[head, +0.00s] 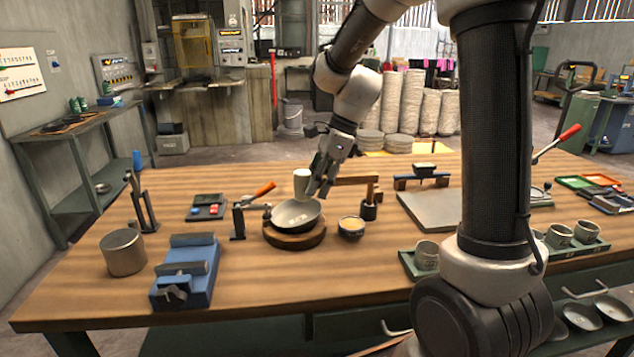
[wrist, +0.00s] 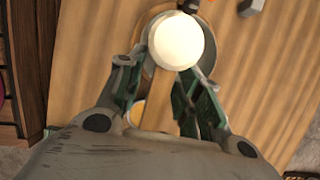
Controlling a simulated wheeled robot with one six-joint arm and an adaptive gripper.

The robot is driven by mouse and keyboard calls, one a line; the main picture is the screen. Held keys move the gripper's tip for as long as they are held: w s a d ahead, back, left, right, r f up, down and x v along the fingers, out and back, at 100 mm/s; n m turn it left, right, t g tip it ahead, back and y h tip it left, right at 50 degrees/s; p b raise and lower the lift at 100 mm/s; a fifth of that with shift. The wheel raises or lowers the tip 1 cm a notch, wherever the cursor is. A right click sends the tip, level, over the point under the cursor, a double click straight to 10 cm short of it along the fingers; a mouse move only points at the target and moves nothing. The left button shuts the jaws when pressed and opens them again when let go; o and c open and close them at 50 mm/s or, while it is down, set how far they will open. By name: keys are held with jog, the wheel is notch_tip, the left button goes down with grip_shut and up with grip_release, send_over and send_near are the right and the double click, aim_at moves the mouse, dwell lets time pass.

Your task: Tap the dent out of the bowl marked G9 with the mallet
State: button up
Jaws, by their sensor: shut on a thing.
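My gripper (head: 321,184) is shut on the mallet (head: 302,182), which has a pale cylindrical head. In the wrist view the mallet's round pale head (wrist: 176,41) lies past the fingers (wrist: 160,72), with its brown handle between them. The bowl carries a light mark too small to read. In the wrist view the mallet head covers most of the bowl (wrist: 210,57). I cannot tell whether head and bowl touch, and no dent is discernible.
A small cup (head: 351,228) stands right of the block, and a dark holder (head: 369,210) behind it. A stand with an orange-handled clamp (head: 238,221) is close on the left. A blue vise (head: 185,272) and a metal cylinder (head: 123,253) are front left. The front middle is clear.

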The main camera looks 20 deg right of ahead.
aim_at(318, 210)
notch_tip(318, 210, down, 8)
jog(key=shift+r, duration=0.1)
jog(key=shift+f, duration=0.4)
jog(key=shift+c, duration=0.5)
jog(key=shift+r, duration=2.6)
jog(key=shift+w+a+r+h, duration=0.15)
jog(key=shift+a+r, duration=0.1)
jog(key=shift+r, duration=0.6)
jog(key=shift+s+a+r+h, duration=0.15)
jog(key=shift+a+r, duration=0.1)
jog(key=shift+r, duration=0.6)
jog(key=shift+w, duration=0.1)
jog(key=shift+g, duration=0.3)
notch_tip(318, 210, down, 9)
jog(key=shift+r, duration=2.85)
grip_shut()
